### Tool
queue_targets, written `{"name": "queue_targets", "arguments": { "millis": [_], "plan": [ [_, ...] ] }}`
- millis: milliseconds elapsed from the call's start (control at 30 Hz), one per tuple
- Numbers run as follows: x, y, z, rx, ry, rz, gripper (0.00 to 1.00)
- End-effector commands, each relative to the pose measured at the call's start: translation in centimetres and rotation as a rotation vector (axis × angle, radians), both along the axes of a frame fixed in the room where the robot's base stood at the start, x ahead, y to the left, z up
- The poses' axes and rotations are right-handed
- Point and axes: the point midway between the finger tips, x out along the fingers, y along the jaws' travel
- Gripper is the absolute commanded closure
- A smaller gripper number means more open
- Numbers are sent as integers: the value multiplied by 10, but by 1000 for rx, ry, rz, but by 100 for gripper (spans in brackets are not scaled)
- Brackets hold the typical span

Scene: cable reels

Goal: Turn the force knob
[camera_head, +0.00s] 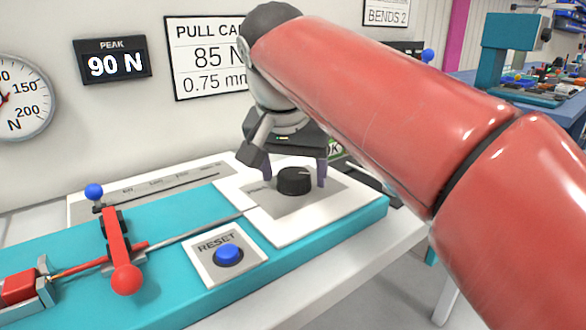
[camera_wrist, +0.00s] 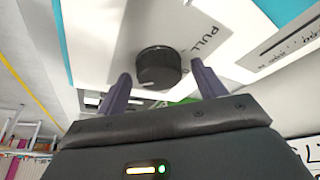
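The force knob is a black round knob (camera_head: 294,181) with a light pointer line. It stands on a grey and white plate (camera_head: 330,212) on the teal base. In the wrist view the knob (camera_wrist: 158,68) sits between and beyond my two purple fingers, near a printed "PULL" label. My gripper (camera_head: 295,176) is open, with one finger on each side of the knob. The wrist view shows gaps between the fingers and the knob. I cannot tell whether the fingertips are level with the knob.
A blue RESET button (camera_head: 229,254) is in front of the knob. A red lever clamp (camera_head: 118,250) with a red ball stands at left on the teal base (camera_head: 190,290). A peak display (camera_head: 112,62) reads 90 N. A sign (camera_head: 208,58) reads 85 N, 0.75 mm.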

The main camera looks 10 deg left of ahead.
Motion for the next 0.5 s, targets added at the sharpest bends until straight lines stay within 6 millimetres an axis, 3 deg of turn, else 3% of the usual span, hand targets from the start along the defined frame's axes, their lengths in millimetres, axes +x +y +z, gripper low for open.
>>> {"name": "queue_targets", "arguments": {
  "millis": [267, 500],
  "plan": [
    [-1, 0, 4, 1, -1, 0, 31],
    [-15, 1, 38, 2, -1, 2, 31]
  ]
}}
